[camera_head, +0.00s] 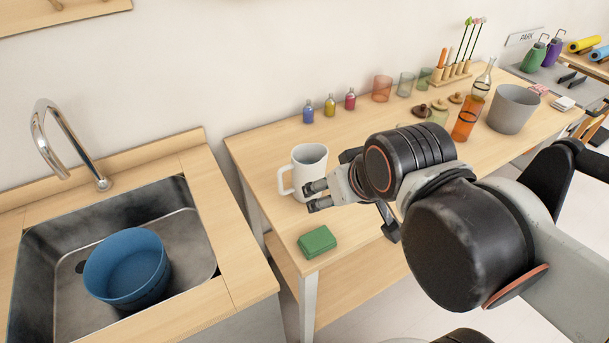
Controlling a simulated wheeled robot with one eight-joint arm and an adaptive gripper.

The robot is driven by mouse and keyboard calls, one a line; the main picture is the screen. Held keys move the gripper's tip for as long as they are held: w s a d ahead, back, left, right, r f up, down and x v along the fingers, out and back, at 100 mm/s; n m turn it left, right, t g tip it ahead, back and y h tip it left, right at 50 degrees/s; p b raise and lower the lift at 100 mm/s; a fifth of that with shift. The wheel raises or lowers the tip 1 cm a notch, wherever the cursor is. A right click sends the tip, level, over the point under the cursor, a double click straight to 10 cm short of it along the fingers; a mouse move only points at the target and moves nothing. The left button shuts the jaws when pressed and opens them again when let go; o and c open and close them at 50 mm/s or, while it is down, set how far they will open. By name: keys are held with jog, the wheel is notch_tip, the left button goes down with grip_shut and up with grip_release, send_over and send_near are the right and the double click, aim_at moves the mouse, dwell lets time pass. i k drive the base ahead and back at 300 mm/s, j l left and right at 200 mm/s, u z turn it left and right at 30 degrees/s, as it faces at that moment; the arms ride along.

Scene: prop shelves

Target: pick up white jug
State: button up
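The white jug (309,162) stands upright near the left end of the wooden table. Its handle points left, toward the sink. My gripper (311,196) is in front of the jug's lower right side, and its two dark fingertips point left. A narrow gap shows between the fingertips, with nothing visible between them. The gripper overlaps part of the jug in this view, so I cannot tell whether it touches it. The lower right of the jug is hidden behind the gripper.
A green box (316,241) lies at the table's front left corner. Small bottles (329,105) and glasses (382,88) line the back. A grey bucket (512,109) stands to the right. The sink (196,243) on the left holds a blue bowl (126,266).

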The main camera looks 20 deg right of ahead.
aim_at(310, 161)
jog(key=k+j+z, duration=0.15)
jog(key=k+j, duration=0.25)
jog(key=k+j+z, duration=0.1)
jog(key=k+j, duration=0.25)
jog(key=k, duration=0.3)
